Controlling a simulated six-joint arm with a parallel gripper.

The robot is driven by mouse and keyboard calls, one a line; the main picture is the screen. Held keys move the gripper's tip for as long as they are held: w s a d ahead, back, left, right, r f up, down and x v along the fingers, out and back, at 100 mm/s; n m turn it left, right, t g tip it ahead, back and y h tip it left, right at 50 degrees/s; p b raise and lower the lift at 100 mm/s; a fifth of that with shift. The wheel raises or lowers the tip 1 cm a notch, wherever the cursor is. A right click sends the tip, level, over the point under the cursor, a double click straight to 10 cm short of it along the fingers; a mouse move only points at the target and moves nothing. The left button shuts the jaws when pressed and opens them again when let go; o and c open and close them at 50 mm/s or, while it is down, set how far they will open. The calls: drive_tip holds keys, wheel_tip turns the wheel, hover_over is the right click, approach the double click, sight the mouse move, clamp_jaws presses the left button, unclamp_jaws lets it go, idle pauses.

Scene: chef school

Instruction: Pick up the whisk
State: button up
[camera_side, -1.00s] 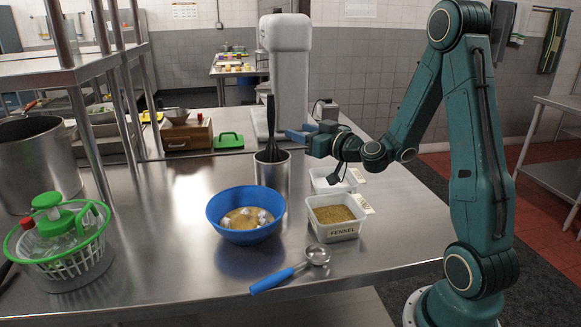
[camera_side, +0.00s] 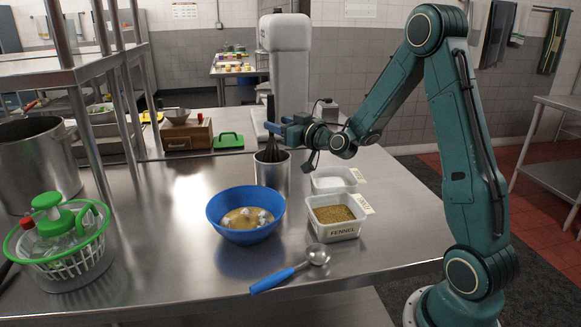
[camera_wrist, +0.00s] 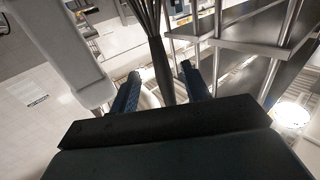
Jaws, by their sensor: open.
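The whisk (camera_side: 271,153) stands upright, head down, in a metal canister (camera_side: 273,177) behind the blue bowl, its dark handle pointing up. My gripper (camera_side: 279,126) is level with the handle just above the canister rim, its blue fingers reaching the handle from the right. In the wrist view my gripper (camera_wrist: 158,82) is open, and the whisk (camera_wrist: 158,60) runs between the two fingers, its wires spreading toward the top edge. A gap shows on each side of it. The lower part of the whisk head is hidden in the canister.
A blue bowl (camera_side: 217,216) and a blue-handled ladle (camera_side: 283,277) lie in front. A fennel tub (camera_side: 333,231) and a white tub (camera_side: 335,181) stand right. A pale column-like appliance (camera_side: 288,75) stands behind the canister.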

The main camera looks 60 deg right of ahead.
drive_tip(key=shift+w, duration=0.25)
drive_tip(key=shift+w+d, duration=0.25)
drive_tip(key=shift+w, duration=1)
drive_tip(key=shift+w+d, duration=0.2)
drive_tip(key=shift+w, duration=1.05)
clamp_jaws()
